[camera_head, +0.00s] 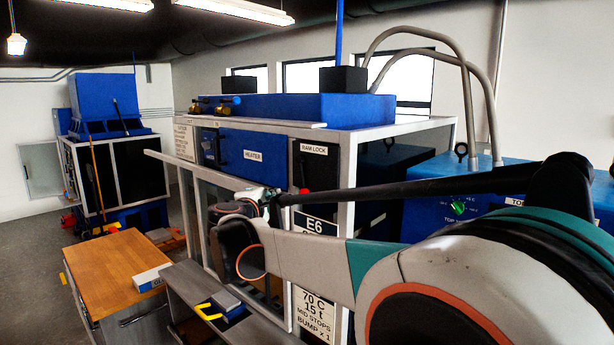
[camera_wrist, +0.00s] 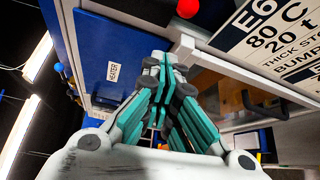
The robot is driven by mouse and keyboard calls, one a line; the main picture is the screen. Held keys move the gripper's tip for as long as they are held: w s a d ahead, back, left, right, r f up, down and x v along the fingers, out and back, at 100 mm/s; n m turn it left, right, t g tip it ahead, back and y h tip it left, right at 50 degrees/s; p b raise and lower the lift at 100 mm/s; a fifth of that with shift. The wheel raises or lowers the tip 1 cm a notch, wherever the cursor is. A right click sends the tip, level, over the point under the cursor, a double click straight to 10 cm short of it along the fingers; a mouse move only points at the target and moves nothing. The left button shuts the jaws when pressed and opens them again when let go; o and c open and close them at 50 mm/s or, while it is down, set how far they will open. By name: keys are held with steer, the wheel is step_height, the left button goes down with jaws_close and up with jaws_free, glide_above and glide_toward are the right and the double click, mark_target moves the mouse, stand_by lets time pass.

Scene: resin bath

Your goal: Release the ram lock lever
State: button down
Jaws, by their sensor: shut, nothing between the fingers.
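The RAM LOCK label (camera_head: 313,149) is on a dark panel at the upper right of the press front in the head view. Below it a dark lever with a red end (camera_head: 303,190) shows, partly hidden by my arm. In the wrist view a red ball knob (camera_wrist: 188,8) shows at the top edge; the rest of its lever is cut off. My gripper (camera_wrist: 160,62) is shut and empty, close to the press front between the blue HEATER panel (camera_wrist: 112,65) and a pale frame bar. The knob lies apart from the fingertips. In the head view my arm mostly hides the gripper.
A pale frame rail (camera_head: 215,175) runs along the press front. An E6 placard (camera_wrist: 265,40) is right of my gripper. A wooden-topped cabinet (camera_head: 115,265) and a grey bench with a yellow-handled item (camera_head: 207,311) stand below. Open floor lies at the left.

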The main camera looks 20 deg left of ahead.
mark_target(302, 178)
steer(key=shift+s+a+r, duration=0.1)
steer(key=shift+a, duration=0.15)
steer(key=w+p, duration=0.1)
steer(key=w, duration=0.2)
steer(key=w+p, duration=0.1)
steer(key=w, duration=0.6)
steer(key=shift+a+f+p, duration=0.25)
steer(key=shift+f+p, duration=0.15)
steer(key=d, duration=0.1)
steer(key=s+d, duration=0.1)
steer(key=d+p, duration=0.1)
steer(key=shift+s+d+r, duration=0.15)
steer(key=shift+d+r, duration=0.15)
steer(key=shift+r, duration=0.1)
steer(key=shift+f, duration=0.15)
steer(key=shift+d, duration=0.1)
steer(key=shift+d, duration=0.1)
